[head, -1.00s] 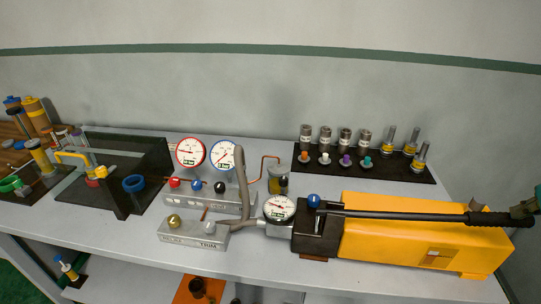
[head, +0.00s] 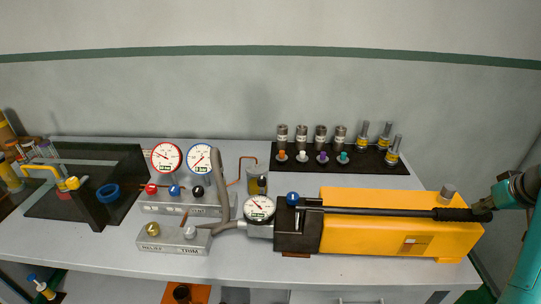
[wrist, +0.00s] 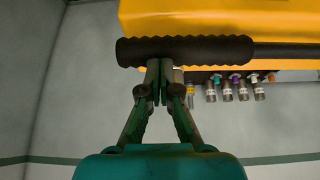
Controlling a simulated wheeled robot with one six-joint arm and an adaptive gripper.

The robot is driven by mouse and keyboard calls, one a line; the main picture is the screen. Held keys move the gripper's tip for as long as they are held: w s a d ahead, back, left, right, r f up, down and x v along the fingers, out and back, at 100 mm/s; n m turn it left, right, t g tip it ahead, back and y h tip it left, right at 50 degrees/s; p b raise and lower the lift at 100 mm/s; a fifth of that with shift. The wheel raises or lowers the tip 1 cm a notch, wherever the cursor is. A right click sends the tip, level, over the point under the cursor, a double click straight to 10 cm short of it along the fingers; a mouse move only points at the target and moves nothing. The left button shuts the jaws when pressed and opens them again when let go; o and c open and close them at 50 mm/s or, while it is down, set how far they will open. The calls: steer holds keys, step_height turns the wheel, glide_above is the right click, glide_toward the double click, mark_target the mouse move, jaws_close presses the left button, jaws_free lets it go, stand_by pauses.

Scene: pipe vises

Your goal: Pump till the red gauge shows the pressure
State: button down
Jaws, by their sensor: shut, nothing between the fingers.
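The yellow hand pump (head: 365,225) stands on the bench at the right, with its long black lever (head: 380,211) lying low along its top. The red-rimmed gauge (head: 166,157) stands on the manifold block at the left; its needle is too small to read surely. A white gauge (head: 259,208) sits at the pump outlet. My gripper (head: 482,211) is at the lever's grip end. In the wrist view my gripper (wrist: 156,70) is shut with nothing between its fingers, its tips at the ribbed black grip (wrist: 185,49). I cannot tell whether they touch.
A blue-rimmed gauge (head: 202,158) stands beside the red one, above red, blue and black knobs. A grey block (head: 172,242) with brass and silver knobs is in front. A black rack (head: 375,159) of fittings lies behind the pump. Clear wall space is above.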

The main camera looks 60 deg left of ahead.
steer(key=shift+d+f, duration=0.1)
steer(key=shift+f, duration=0.5)
steer(key=r, duration=0.7)
steer(key=shift+s+a+r, duration=0.2)
steer(key=shift+s+a, duration=0.05)
steer(key=shift+a, duration=0.1)
step_height(320, 180, up, 8)
steer(key=s+a, duration=0.1)
steer(key=shift+s+a+r, duration=0.15)
steer(key=shift+s+a, duration=0.1)
steer(key=shift+s, duration=0.05)
